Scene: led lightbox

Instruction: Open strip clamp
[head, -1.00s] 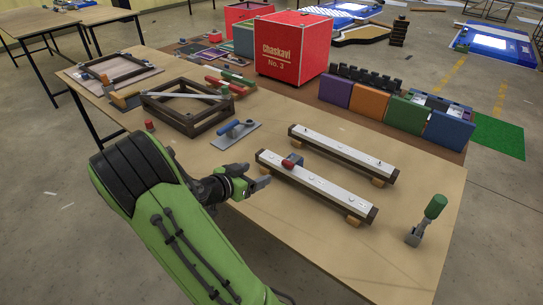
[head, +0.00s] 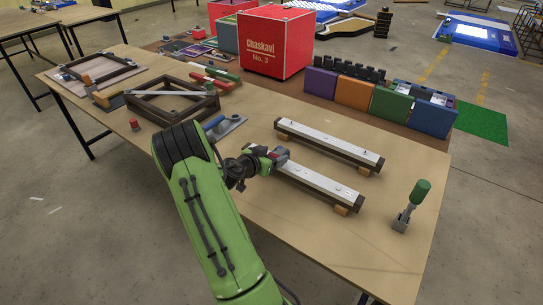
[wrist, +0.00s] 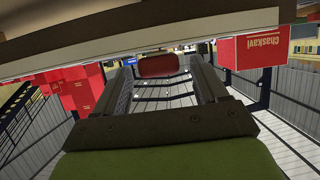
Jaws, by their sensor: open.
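The strip clamp (head: 284,152) is a small grey-and-red piece on the nearer of two long white-topped strips (head: 315,184). In the head view my gripper (head: 275,156) is at this clamp and hides most of it. In the wrist view a rounded red handle (wrist: 158,66) lies between the two fingertips of my open gripper (wrist: 160,75). Gaps show on both sides of the handle, so the fingers look apart from it.
The farther strip (head: 328,143) lies parallel behind. A blue-handled trowel (head: 224,127) and a dark wooden frame (head: 172,98) lie left. A red box (head: 276,42) stands behind. The front right tabletop is bare.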

